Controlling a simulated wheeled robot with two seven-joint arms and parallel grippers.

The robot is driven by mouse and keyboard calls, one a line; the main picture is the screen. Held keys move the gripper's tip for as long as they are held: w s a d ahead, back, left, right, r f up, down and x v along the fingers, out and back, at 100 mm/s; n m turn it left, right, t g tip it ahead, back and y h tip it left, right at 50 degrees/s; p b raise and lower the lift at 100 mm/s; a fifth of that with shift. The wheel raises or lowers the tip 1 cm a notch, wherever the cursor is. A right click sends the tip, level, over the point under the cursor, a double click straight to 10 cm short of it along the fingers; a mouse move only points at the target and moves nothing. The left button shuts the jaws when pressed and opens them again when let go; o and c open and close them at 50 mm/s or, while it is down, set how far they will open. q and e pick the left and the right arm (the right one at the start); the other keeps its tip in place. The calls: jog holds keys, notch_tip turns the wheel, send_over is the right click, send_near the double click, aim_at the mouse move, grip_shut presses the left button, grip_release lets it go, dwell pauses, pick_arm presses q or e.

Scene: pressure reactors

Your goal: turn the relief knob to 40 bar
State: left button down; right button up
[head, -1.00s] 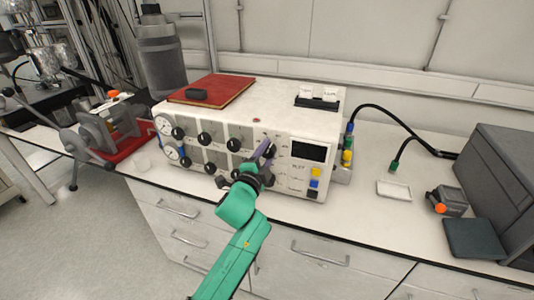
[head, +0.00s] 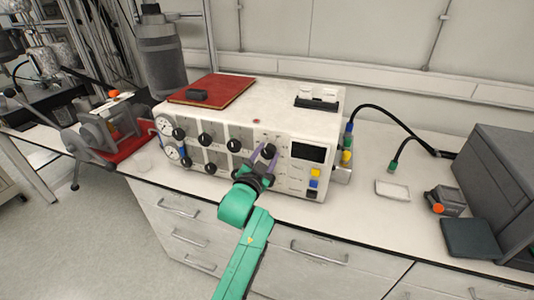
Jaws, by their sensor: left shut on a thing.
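The white control unit (head: 310,125) stands on the bench with rows of black knobs on its front. My left gripper (head: 265,155), with purple fingers, is shut on the rightmost upper-row knob (head: 268,150), just left of the dark display (head: 308,151). The fingers lie on either side of this knob and partly cover it. The labels and scale around it are too small to read, so I cannot tell its setting or confirm its name. My right gripper is not in view.
Other upper-row knobs (head: 234,145) sit close to the left of the gripper. The gripper hides part of the lower row. A red book (head: 225,90) lies on the unit. Cables (head: 400,125) run at the right. The bench front between unit and white tray (head: 392,190) is clear.

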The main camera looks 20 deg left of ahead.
pick_arm(q)
jog(key=shift+f, duration=0.25)
jog(key=shift+c, duration=1.4)
grip_release()
jog(key=shift+r, duration=0.1)
jog(key=shift+s, duration=0.15)
jog(key=shift+s, duration=0.35)
jog(key=s+a+b, duration=0.1)
jog(key=s+b, duration=0.1)
jog(key=s, duration=1.1)
jog(key=shift+s+b, duration=0.3)
jog(key=shift+b, duration=0.1)
